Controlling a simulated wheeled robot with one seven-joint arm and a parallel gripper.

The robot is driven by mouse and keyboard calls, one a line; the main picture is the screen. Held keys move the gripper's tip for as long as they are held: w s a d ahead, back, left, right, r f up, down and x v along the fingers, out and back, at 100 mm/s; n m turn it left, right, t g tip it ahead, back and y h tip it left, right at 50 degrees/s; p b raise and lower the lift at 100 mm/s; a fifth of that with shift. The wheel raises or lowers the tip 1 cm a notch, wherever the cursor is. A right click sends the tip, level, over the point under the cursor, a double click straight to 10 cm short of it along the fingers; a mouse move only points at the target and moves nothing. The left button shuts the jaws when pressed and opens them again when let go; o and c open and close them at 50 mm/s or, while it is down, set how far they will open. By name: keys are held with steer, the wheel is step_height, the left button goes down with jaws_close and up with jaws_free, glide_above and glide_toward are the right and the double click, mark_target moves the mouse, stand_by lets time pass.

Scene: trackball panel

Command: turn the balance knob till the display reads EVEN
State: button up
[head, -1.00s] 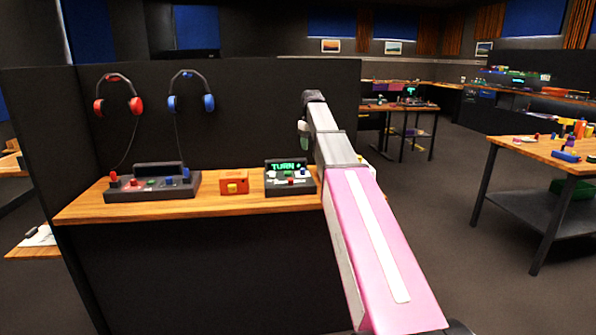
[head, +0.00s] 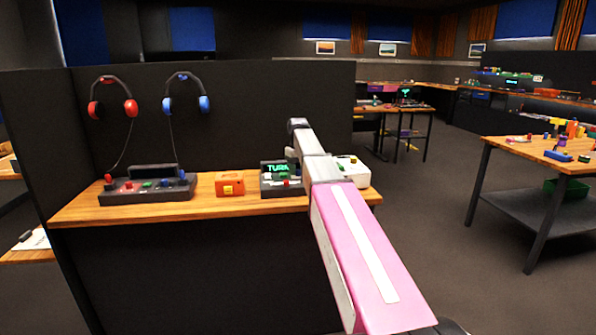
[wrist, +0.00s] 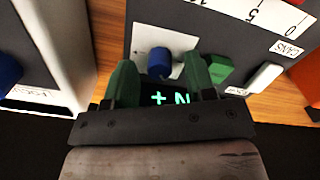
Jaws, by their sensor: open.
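The grey panel box (head: 268,192) stands on the wooden counter. Its display (head: 277,168) shows "TURN" in green, with the rest covered by my arm. In the wrist view the display (wrist: 170,98) appears upside down, with only "N +" visible behind my gripper. My gripper (wrist: 162,64) is open, with a green finger on either side of a blue knob (wrist: 158,58). I see a gap on both sides of the knob. Its label is not legible. A green control (wrist: 219,69) and a white one (wrist: 266,77) sit close beside the right finger.
A white device (head: 353,170) stands right of the panel; in the wrist view it carries a blue knob (wrist: 8,68). An orange box (head: 230,183) and a dark console (head: 147,190) stand to the left. Headphones (head: 187,95) hang on the black partition (head: 260,110) behind.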

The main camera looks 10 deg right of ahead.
steer(key=shift+f, duration=0.25)
steer(key=c, duration=0.9)
steer(key=shift+m, duration=3.5)
